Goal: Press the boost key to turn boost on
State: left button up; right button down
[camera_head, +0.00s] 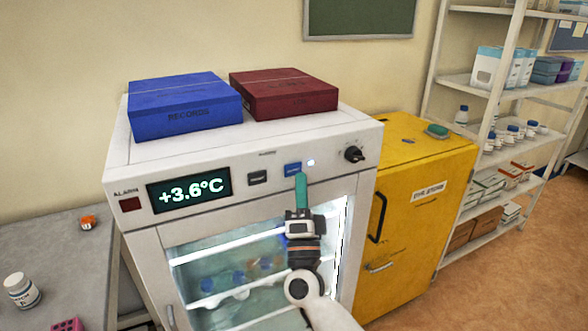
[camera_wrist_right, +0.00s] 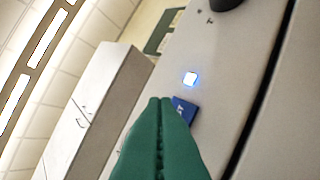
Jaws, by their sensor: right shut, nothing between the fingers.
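The boost key (camera_head: 293,169) is a small blue key on the front panel of a white lab fridge (camera_head: 365,138). In the right wrist view the shut green fingers (camera_wrist_right: 160,102) overlap part of the blue key (camera_wrist_right: 184,110), and the lamp (camera_wrist_right: 190,78) is lit just beyond. I cannot tell whether the fingertips touch the key. My left gripper is not in view.
A dark key (camera_head: 258,178), a display (camera_head: 190,190) reading +3.6°C and a black knob (camera_head: 354,154) share the panel. Blue (camera_head: 185,106) and dark red (camera_head: 284,94) boxes lie on top. A yellow cabinet (camera_head: 425,200) stands to the right, a grey bench (camera_head: 60,260) to the left.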

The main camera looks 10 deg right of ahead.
jog(key=shift+s+d+p, duration=0.2)
jog(key=shift+s+p, duration=0.1)
jog(key=shift+s, duration=0.55)
jog(key=shift+s+d+p, duration=0.2)
jog(key=shift+s+p, duration=0.05)
jog(key=shift+s, duration=0.65)
jog(key=shift+s+d+p, duration=0.2)
jog(key=shift+s+p, duration=0.1)
jog(key=shift+s, duration=0.55)
